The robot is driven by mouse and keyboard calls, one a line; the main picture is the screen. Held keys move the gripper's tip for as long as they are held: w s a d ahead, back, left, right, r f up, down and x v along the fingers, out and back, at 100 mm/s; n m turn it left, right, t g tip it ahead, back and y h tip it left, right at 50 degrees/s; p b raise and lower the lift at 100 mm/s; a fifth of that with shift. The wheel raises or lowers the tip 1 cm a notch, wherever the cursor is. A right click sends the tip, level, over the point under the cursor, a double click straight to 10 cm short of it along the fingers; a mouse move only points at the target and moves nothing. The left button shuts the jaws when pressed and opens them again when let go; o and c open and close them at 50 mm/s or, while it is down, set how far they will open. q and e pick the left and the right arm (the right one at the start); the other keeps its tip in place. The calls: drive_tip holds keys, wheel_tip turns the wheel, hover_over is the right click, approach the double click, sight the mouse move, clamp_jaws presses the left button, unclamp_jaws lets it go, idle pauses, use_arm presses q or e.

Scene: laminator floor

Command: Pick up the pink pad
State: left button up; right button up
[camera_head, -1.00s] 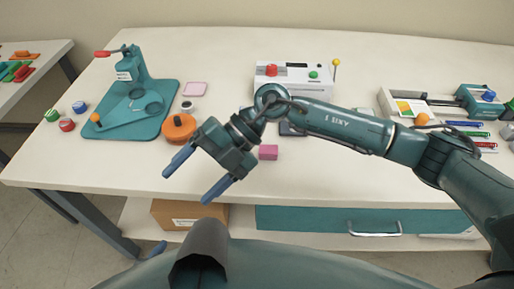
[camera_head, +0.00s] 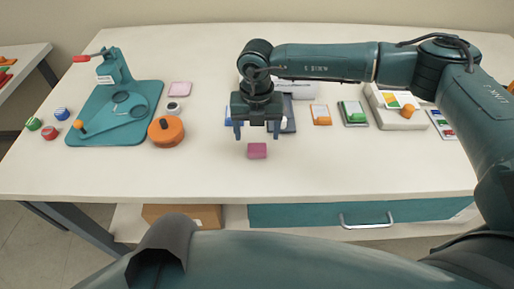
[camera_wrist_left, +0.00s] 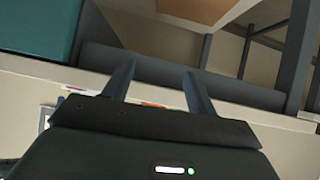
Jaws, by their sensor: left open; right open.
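The pink pad (camera_head: 257,151) is a small magenta-pink block lying on the white table, near the middle of the head view. My right gripper (camera_head: 256,136) is open and points down. Its two fingers appear just behind and above the pad in the picture, one to each side of it. I cannot tell its exact height, and it holds nothing. My left gripper (camera_wrist_left: 160,82) shows in the left wrist view with its two fingers apart and nothing between them. A paler, flat pink square (camera_head: 180,89) lies farther back on the left.
A teal press on a base plate (camera_head: 147,96) stands at left, with an orange round container (camera_head: 166,132) beside it. Orange (camera_head: 321,114) and green (camera_head: 353,113) items lie to the right of my right gripper. The table's front strip (camera_head: 300,182) is clear. A teal drawer (camera_head: 400,212) is below.

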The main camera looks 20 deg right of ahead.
sight(257, 148)
drive_tip(key=f, duration=0.2)
drive_tip(key=f+p, duration=0.1)
drive_tip(key=f, duration=0.2)
drive_tip(key=shift+s+f, duration=0.2)
drive_tip(key=shift+f, duration=0.15)
drive_tip(key=c, duration=1)
